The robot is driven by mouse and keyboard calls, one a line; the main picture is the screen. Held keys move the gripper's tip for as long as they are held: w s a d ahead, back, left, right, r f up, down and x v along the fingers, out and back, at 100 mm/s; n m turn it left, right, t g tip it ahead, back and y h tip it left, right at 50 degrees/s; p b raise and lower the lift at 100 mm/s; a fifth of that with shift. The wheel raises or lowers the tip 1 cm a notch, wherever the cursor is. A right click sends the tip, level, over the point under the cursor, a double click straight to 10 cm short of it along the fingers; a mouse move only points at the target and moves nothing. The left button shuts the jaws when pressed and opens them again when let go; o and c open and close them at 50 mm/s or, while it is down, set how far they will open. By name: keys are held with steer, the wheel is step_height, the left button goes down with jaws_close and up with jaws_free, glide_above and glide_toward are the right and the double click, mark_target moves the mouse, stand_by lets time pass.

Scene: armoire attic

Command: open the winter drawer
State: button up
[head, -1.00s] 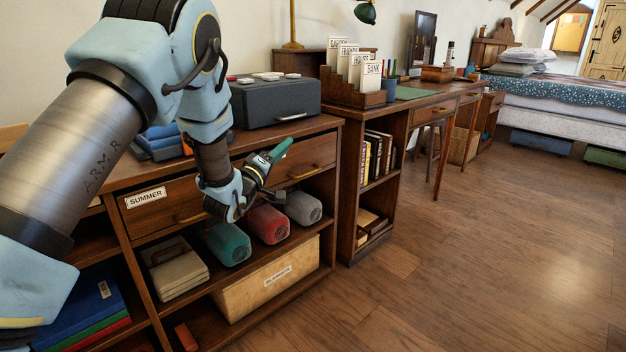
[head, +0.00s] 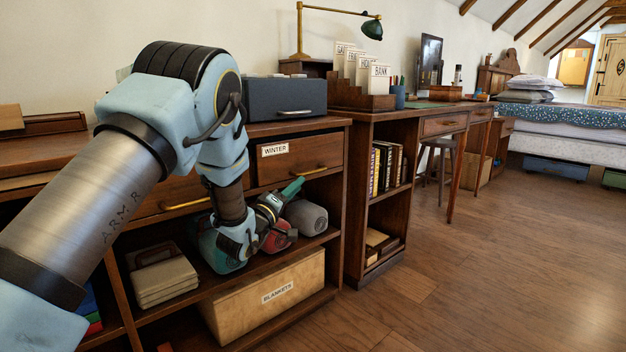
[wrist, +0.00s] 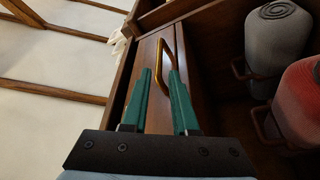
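The winter drawer (head: 285,166) is shut in the head view. It has a wooden front, a WINTER label and a brass bar handle (head: 313,171). My gripper (head: 297,187), with green fingers, is just below and left of that handle in the head view. In the wrist view my gripper (wrist: 163,88) is open and empty. A brass handle (wrist: 165,52) on a wooden front lies ahead of and between the fingertips there, seemingly the winter drawer's. Whether the fingers touch it I cannot tell.
Below the drawer, an open shelf holds a grey roll (head: 307,217) and red and teal rolls partly behind my gripper. A BLANKETS box (head: 270,294) is beneath. A dark grey case (head: 285,98) stands on top. The floor (head: 470,270) at right is clear.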

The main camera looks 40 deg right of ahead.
mark_target(313, 172)
steer(key=b+x, duration=0.2)
steer(key=x, duration=0.7)
steer(key=shift+d, duration=0.2)
jaws_close()
steer(key=shift+w, duration=0.1)
stand_by(1.0)
